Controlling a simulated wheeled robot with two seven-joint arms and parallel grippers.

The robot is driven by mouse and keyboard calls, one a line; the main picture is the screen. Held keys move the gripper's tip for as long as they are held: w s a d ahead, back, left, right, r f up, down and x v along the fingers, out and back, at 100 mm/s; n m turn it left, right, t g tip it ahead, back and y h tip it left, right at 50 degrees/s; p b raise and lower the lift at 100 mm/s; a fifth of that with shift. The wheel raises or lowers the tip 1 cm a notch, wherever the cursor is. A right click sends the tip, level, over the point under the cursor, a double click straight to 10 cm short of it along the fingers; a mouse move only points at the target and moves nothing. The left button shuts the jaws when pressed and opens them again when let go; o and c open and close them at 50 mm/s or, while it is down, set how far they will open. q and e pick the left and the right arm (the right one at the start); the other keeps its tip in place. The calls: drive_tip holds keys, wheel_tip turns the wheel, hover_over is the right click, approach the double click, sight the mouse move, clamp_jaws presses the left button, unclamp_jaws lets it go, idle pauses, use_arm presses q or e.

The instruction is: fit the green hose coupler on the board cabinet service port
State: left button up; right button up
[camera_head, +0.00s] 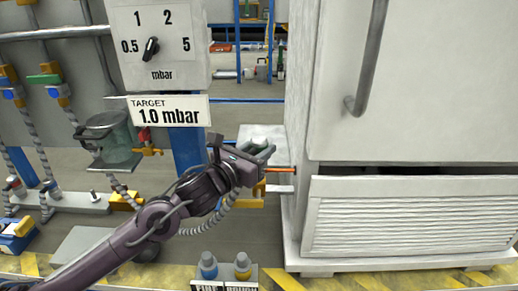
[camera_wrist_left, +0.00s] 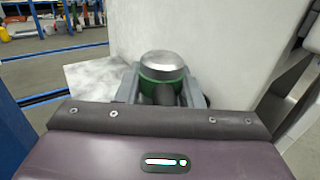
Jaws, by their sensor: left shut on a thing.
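My left gripper (camera_head: 262,152) is shut on the green hose coupler (camera_head: 256,146), beside the left side of the large white cabinet (camera_head: 303,120). In the left wrist view the coupler (camera_wrist_left: 163,72) shows a silver metal top and a green body, held between the grey fingers (camera_wrist_left: 160,92). An orange stub (camera_head: 281,169) and a pale stub (camera_head: 279,188) show between the gripper and the cabinet's side. I cannot tell whether either is the service port, or whether the coupler touches anything. My right gripper is not in view.
A dial box (camera_head: 158,45) and a sign reading "TARGET 1.0 mbar" (camera_head: 168,111) stand on a blue post at left. A glass jar (camera_head: 112,138) sits on a bracket. Two small bottles (camera_head: 225,266) stand at the front. The cabinet's handle (camera_head: 367,60) projects forward.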

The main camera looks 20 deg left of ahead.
use_arm(q)
drive_tip(key=shift+f+b, duration=0.55)
drive_tip(key=o, duration=1.2)
drive_tip(key=shift+c, duration=0.2)
drive_tip(key=shift+b+v, duration=0.3)
drive_tip(key=shift+v, duration=3.65)
